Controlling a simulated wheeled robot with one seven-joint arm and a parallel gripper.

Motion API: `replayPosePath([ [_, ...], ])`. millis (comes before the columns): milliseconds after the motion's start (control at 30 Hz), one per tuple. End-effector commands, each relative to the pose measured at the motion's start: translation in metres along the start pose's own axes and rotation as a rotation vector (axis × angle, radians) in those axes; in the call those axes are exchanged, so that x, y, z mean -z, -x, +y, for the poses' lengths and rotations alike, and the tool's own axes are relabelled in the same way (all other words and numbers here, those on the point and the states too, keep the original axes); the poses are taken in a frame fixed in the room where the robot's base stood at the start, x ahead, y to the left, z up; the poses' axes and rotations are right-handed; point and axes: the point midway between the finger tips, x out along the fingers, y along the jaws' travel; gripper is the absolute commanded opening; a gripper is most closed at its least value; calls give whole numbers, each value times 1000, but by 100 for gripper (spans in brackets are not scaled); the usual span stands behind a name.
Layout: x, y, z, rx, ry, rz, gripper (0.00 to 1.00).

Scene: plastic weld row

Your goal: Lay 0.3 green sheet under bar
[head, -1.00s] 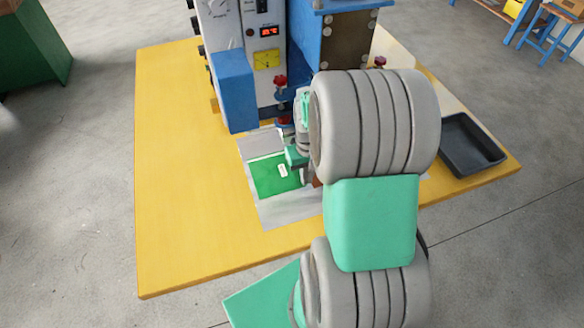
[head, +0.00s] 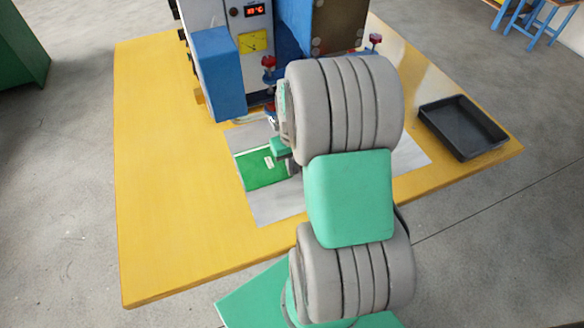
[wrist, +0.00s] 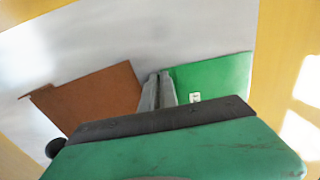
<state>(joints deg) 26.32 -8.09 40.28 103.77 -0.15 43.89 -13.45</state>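The green sheet (head: 262,172), with a small white label, lies on the grey-white mat (head: 280,207) in front of the machine in the head view. In the wrist view the green sheet (wrist: 215,80) lies just right of my fingertips. My gripper (wrist: 158,75) has its fingers close together at the sheet's near-side edge and looks shut on it; the fingers hide the exact contact. In the head view my gripper (head: 284,156) is at the sheet's right edge, partly hidden by my arm. I cannot clearly make out the bar.
A brown sheet (wrist: 95,98) lies left of my fingers in the wrist view. The machine's blue block (head: 220,75) and red-topped clamp screw (head: 269,63) stand close behind the green sheet. A dark tray (head: 462,128) is at the right. The yellow table (head: 165,190) is bare at left.

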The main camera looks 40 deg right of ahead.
Motion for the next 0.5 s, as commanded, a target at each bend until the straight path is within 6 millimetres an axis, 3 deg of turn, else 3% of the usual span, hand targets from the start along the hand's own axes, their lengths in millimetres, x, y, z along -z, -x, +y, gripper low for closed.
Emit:
replayPosePath([
  [67, 0, -4, 0, 0, 1, -1, 0],
  [333, 0, -3, 0, 0, 1, 0, 24],
  [500, 0, -3, 0, 0, 1, 0, 25],
])
